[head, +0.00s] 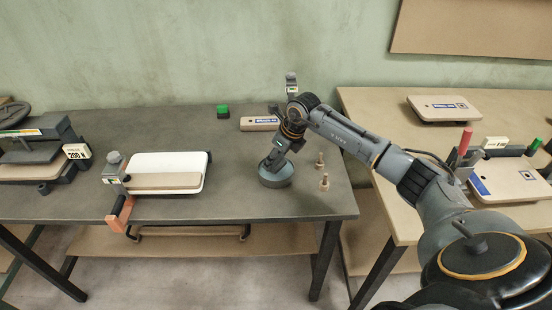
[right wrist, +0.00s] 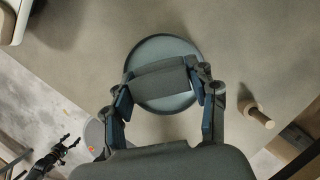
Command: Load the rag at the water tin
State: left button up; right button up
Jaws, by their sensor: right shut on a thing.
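The water tin (head: 277,180) is a round, shallow, blue-grey dish on the dark table near its right end. In the right wrist view the tin (right wrist: 165,41) lies right below my right gripper (right wrist: 168,92). That gripper points down at the tin and is shut on a dark grey rag (right wrist: 160,80), which spans between the fingers over the tin's middle. I cannot tell whether the rag touches the bottom. The rag is hidden in the head view. A dark gripper, seemingly my left one (right wrist: 66,146), shows small in the right wrist view, its jaws unclear.
Two wooden pegs (head: 325,182) stand just right of the tin. A white-topped board (head: 168,161) with an orange-handled clamp (head: 118,212) lies left. A tan table (head: 375,108) stands right.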

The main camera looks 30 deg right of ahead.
jog(key=shift+r+p, duration=1.6)
jog(key=shift+r, duration=1.3)
